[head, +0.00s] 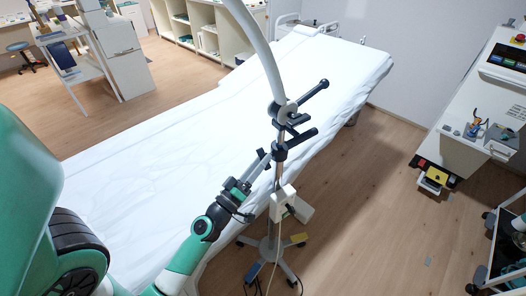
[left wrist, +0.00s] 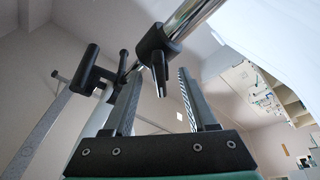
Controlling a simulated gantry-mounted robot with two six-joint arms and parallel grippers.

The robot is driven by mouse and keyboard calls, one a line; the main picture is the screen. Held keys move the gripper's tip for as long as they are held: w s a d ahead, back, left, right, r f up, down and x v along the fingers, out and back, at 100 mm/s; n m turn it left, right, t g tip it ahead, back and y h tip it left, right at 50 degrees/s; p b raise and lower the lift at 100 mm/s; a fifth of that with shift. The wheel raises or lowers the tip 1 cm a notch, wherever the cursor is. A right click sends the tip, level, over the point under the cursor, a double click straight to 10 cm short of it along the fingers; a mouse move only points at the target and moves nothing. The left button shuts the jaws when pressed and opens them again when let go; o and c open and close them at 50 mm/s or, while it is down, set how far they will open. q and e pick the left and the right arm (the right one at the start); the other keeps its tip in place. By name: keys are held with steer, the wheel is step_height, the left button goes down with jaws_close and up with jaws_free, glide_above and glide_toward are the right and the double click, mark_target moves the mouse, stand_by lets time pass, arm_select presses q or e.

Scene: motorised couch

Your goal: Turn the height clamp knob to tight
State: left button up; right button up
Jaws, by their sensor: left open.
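The height clamp (head: 280,152) is a black collar on the chrome pole of a wheeled stand beside the couch. In the left wrist view the collar (left wrist: 154,44) carries a dark, tapered knob (left wrist: 159,74), which points towards my gripper. My left gripper (head: 263,163) comes in from the lower left, close to the clamp. In the left wrist view its two fingers (left wrist: 160,92) are open, one on each side of the knob's line. I cannot tell whether the knob's tip lies between the fingertips; no contact shows. My right gripper is not in view.
Black handles (head: 312,92) and a curved grey arm (head: 258,50) rise above the clamp. A white box (head: 282,203) hangs lower on the pole, above the wheeled base (head: 268,258). The white-covered couch (head: 150,160) lies behind. Open floor is at right, before a white cabinet (head: 480,100).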

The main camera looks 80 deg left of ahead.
arm_select(q)
steer(key=shift+x, duration=0.8)
jaws_close()
